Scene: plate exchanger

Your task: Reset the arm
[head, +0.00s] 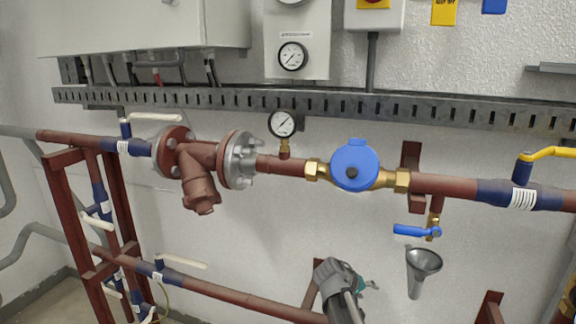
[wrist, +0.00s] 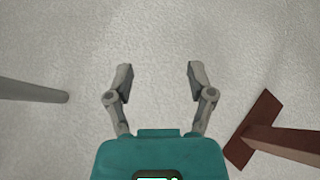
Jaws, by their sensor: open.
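My gripper (wrist: 160,75) is open in the wrist view, its two grey fingers apart with only bare white wall behind the gap. In the head view my arm's grey wrist is at the lower middle, in front of the lower red pipe, and a small teal part of my gripper (head: 368,285) shows beside it. The fingertips cannot be made out there. My gripper holds nothing and touches nothing that I can see.
A metal funnel (head: 420,268) hangs right of my arm, below a blue-handled valve (head: 412,231). The blue meter (head: 353,165) and upper red pipe (head: 445,186) are above. The lower red pipe (head: 240,300) runs behind. A brown bracket (wrist: 262,128) is right in the wrist view.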

